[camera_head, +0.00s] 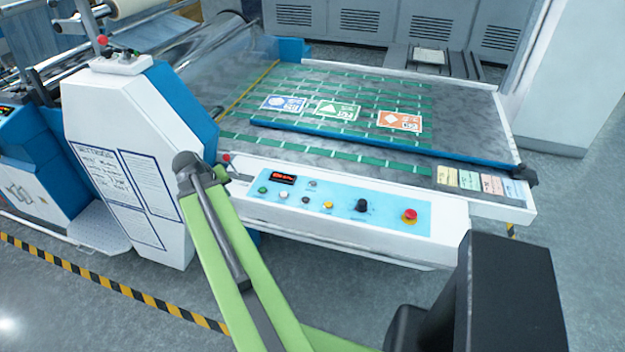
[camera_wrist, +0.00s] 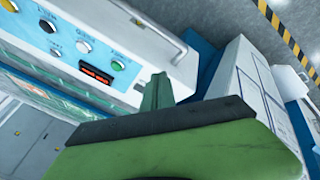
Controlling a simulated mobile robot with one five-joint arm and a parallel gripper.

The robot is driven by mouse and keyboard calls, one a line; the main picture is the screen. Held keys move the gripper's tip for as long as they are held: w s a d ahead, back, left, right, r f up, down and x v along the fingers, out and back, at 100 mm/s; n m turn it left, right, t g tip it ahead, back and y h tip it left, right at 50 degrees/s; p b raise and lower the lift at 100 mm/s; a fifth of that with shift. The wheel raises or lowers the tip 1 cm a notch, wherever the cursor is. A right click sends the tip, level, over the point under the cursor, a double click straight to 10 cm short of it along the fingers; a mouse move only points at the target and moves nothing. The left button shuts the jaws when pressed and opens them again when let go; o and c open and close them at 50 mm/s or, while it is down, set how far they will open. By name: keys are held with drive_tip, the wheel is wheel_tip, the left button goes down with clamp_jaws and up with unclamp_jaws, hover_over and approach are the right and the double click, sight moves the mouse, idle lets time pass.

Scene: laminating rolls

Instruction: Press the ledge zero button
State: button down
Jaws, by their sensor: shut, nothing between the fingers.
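The light-blue control panel (camera_head: 385,221) is set into the white front ledge of the machine. It carries a green button (camera_head: 262,190), a red-lit display (camera_head: 283,178), small grey and dark buttons, a yellow button (camera_head: 327,206), a black knob (camera_head: 361,205) and a red mushroom button (camera_head: 409,215). The labels are too small to read, so I cannot tell which is ledge zero. In the wrist view my gripper (camera_wrist: 155,93) is shut and empty, over the white ledge beside the display (camera_wrist: 96,75) and green button (camera_wrist: 118,65), apart from both. A pale button (camera_wrist: 83,46) shows there too.
A white cabinet (camera_head: 135,165) with printed sheets stands left of the panel. Behind it, the grey table (camera_head: 465,120) bears printed cards and a blue bar (camera_head: 340,142). Striped tape (camera_head: 110,281) crosses the floor. My green arm covers part of the front.

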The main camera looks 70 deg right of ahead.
drive_tip(key=s+d+r+m+g+h+p, duration=0.1)
drive_tip(key=s+d+r+m+g+h, duration=0.2)
drive_tip(key=s+d, duration=1.05)
wheel_tip(320, 180, up, 3)
drive_tip(key=m, duration=0.1)
hover_over(311, 184)
drive_tip(key=shift+s+r+p, duration=0.1)
drive_tip(key=shift+r+p, duration=0.05)
drive_tip(key=shift+p, duration=0.2)
wheel_tip(311, 184, down, 9)
drive_tip(key=b, duration=0.9)
drive_tip(key=shift+r, duration=0.1)
drive_tip(key=shift+f+b, duration=0.3)
drive_tip(key=shift+f, duration=0.1)
